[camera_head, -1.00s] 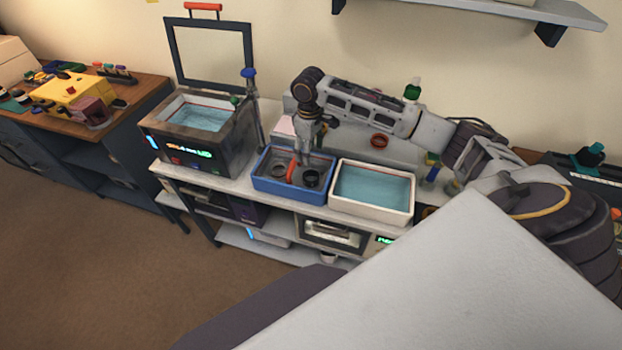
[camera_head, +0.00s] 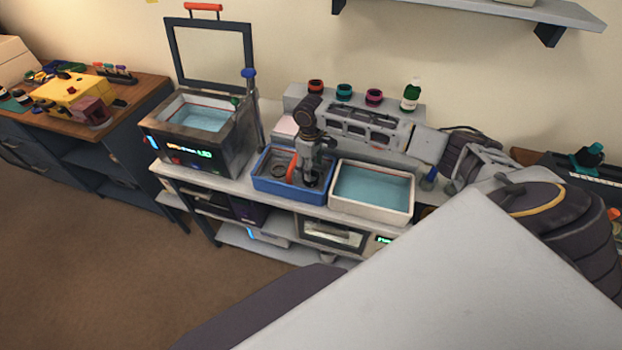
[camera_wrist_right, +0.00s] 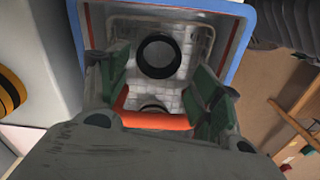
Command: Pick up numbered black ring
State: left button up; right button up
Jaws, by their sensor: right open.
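A black ring (camera_wrist_right: 141,58) lies on the light gridded floor of the blue tray (camera_wrist_right: 243,35), past my fingertips in the right wrist view; no number is readable on it. In the head view its dark edge (camera_head: 311,183) shows just under my right gripper (camera_head: 309,172), at the right side of the tray (camera_head: 272,189). My right gripper (camera_wrist_right: 162,85) is open, its green-padded fingers apart and nothing between the tips. A second ring (camera_head: 278,171) lies at the left in the tray. My left gripper is not in view.
An orange-red bar (camera_wrist_right: 155,122) crosses low between the fingers in the wrist view. A white tray of blue liquid (camera_head: 345,206) stands right beside the blue tray. A heated bath (camera_head: 170,150) stands left. Several small coloured rings and a green bottle (camera_head: 411,96) stand behind my arm.

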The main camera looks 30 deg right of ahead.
jog(key=shift+s+d+f+p, duration=0.15)
jog(key=shift+f+p, duration=0.05)
jog(key=shift+f, duration=0.75)
jog(key=shift+s+d+f+p, duration=0.1)
jog(key=shift+s+f+p, duration=0.05)
jog(key=shift+f, duration=1.5)
jog(key=c, duration=0.8)
jog(key=shift+r, duration=0.1)
jog(key=shift+r+b, duration=0.3)
jog(key=shift+r, duration=4.65)
